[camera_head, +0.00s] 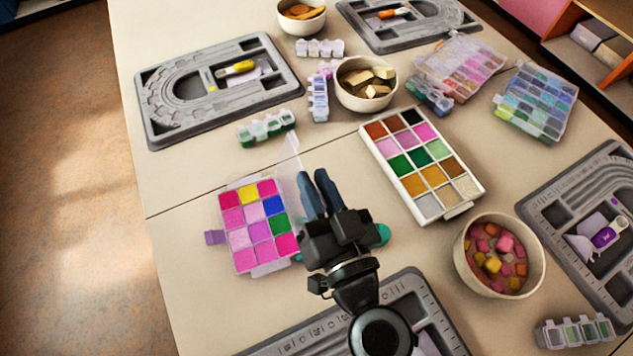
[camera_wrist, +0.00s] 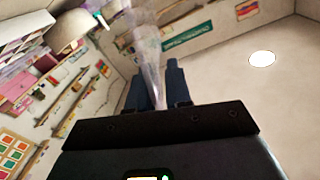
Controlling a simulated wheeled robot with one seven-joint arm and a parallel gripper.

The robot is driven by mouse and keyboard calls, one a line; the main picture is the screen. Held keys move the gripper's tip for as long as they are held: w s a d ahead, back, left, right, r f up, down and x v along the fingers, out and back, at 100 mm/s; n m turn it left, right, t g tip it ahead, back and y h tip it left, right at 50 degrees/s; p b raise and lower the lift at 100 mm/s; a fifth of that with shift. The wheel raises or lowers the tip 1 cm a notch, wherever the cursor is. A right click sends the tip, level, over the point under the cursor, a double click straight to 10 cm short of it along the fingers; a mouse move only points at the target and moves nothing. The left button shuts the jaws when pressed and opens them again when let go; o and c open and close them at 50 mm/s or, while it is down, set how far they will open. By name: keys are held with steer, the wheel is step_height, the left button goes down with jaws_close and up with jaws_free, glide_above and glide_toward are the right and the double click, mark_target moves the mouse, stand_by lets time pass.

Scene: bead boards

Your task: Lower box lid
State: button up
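The bead box (camera_head: 258,225) lies open on the table in the head view, with pink, yellow, blue and green compartments. Its clear lid (camera_head: 289,160) stands raised along the box's right side and is hard to see. My gripper (camera_head: 313,174) is just right of the lid, its two dark blue fingers apart with a gap between them. In the wrist view a clear strip of the lid (camera_wrist: 150,60) appears edge-on by the fingers of my gripper (camera_wrist: 157,80). I cannot tell whether either finger touches it.
A white paint-like bead tray (camera_head: 421,163) lies to the right. A bowl of colored beads (camera_head: 499,255) and a bowl of tan pieces (camera_head: 365,84) stand nearby. Grey bead boards (camera_head: 150,80) lie around. A green round thing (camera_head: 382,234) is partly hidden behind my gripper. Table left of the box is clear.

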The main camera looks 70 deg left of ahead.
jaws_close()
stand_by(1.1)
